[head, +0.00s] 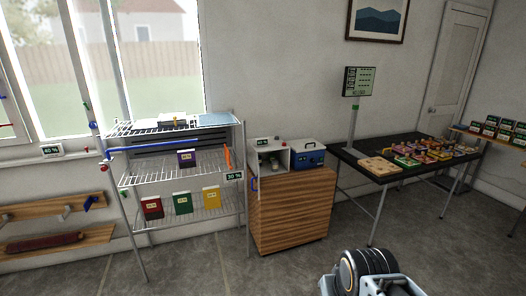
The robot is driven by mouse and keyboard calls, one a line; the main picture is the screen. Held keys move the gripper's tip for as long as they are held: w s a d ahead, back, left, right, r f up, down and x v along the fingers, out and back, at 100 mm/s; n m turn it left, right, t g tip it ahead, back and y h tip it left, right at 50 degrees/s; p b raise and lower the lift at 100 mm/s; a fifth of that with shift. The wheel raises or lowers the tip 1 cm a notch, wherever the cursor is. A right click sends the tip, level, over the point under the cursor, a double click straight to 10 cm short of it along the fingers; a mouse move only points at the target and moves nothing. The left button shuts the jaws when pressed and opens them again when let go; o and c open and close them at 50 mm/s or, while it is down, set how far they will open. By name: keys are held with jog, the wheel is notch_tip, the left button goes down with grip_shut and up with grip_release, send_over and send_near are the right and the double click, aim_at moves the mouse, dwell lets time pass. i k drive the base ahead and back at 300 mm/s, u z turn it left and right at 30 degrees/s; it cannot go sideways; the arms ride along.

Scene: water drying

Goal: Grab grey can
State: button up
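I cannot clearly make out a grey can. Small pale and grey rounded items (274,163) sit inside a white open-fronted box (284,155) on top of the wooden cabinet (290,215). They are too small to tell whether one is a can. Part of my own arm shows at the bottom right, well in front of the cabinet. My gripper's fingers are not in view.
A wire rack (133,180) with several coloured boxes stands left of the cabinet. A blue case (309,156) sits right of the white box. The grey floor (210,270) in front is clear.

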aim_at(275, 163)
jog(key=i, duration=1.25)
jog(key=z, duration=0.9)
jog(key=i, duration=2.3)
jog(key=u, duration=3.45)
